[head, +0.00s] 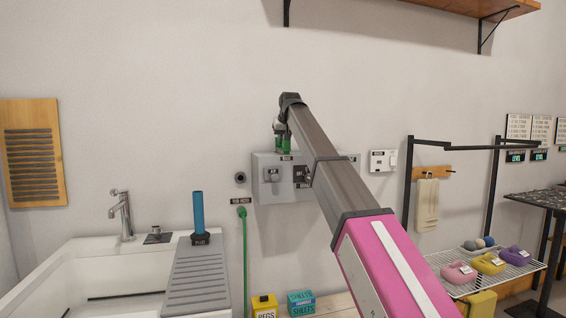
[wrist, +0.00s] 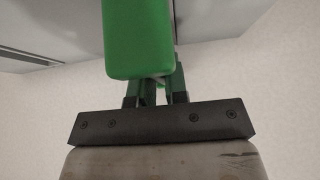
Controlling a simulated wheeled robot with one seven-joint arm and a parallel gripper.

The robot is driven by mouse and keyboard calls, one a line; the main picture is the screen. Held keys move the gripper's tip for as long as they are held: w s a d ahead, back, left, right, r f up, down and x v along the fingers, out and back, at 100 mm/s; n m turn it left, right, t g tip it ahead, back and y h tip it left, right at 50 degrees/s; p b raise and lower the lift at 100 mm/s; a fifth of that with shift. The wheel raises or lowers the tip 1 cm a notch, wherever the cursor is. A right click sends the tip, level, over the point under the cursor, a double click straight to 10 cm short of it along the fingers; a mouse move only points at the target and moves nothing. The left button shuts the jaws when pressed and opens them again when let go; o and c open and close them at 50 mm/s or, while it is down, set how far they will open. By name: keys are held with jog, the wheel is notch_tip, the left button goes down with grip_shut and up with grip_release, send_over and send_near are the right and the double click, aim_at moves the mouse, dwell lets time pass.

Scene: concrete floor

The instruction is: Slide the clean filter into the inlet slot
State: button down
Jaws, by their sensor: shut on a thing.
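My gripper (head: 281,130) is at the top of the grey wall unit (head: 263,192), pointing down. In the wrist view, my gripper (wrist: 155,92) is shut on a green block, which I take to be the clean filter (wrist: 138,42). The same green piece (head: 284,145) shows small between the jaws in the head view, just above a small label at the unit's top edge. The inlet slot itself cannot be made out. I cannot tell whether the filter's lower end is inside the unit or only above it.
The unit carries knobs; my arm covers its right part. A sink (head: 90,275) with a faucet (head: 122,215) and a blue-handled plunger (head: 198,215) stand left. A green hose (head: 244,260) hangs below. Yellow (head: 264,304) and teal (head: 301,302) boxes sit underneath. A wire rack (head: 500,278) is right.

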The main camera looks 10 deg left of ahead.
jog(key=shift+r, duration=0.1)
notch_tip(320, 180, up, 11)
dwell(2.2)
jog(key=shift+f, duration=0.2)
